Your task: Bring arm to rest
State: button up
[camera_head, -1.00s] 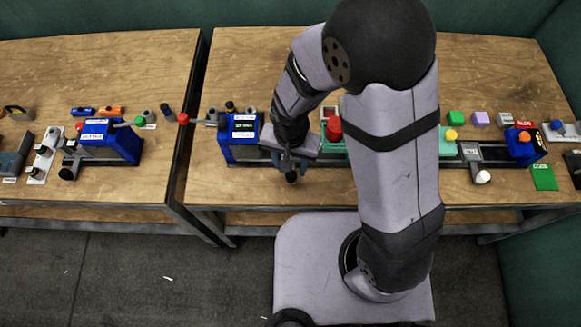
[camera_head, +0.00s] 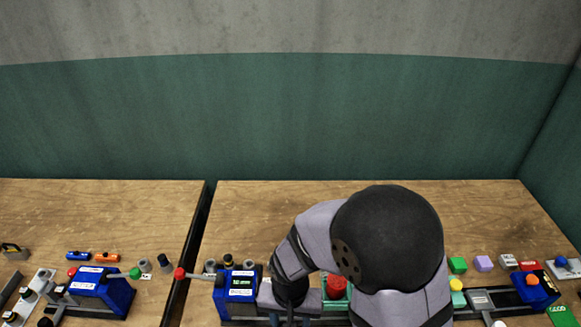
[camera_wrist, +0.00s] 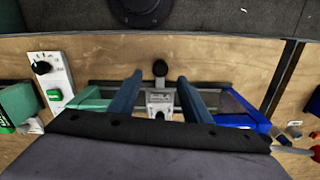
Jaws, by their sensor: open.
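My arm stands in front of the right-hand table in the head view, its dark elbow and grey links covering part of a press. In the wrist view my gripper (camera_wrist: 163,95) is open, with two blue-grey fingers apart and nothing held between them. Beyond and between the fingers is a grey block with a label (camera_wrist: 160,102) and a black round knob (camera_wrist: 160,68) on the press rail. I cannot tell whether the fingers touch anything.
A blue press (camera_head: 236,292) with a red-tipped lever stands left of my arm, and a red knob (camera_head: 335,287) close by it. Another blue press (camera_head: 100,291) is on the left table (camera_head: 100,215). The tables' back strips are clear.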

jog(key=shift+s+d+n, duration=0.2)
jog(key=shift+s+n, duration=0.15)
jog(key=shift+n, duration=0.25)
jog(key=s+d+r+n+g+h, duration=0.1)
jog(key=s+d+r+n+g, duration=0.1)
jog(key=s+d+n, duration=0.4)
jog(key=w+d+r+m+t+y, duration=0.1)
jog(key=w+d+r+m+t, duration=0.1)
jog(key=d+r+m, duration=0.3)
jog(key=w+d+r, duration=0.1)
jog(key=d, duration=0.2)
jog(key=shift+d+r+m, duration=0.3)
jog(key=shift+m, duration=0.1)
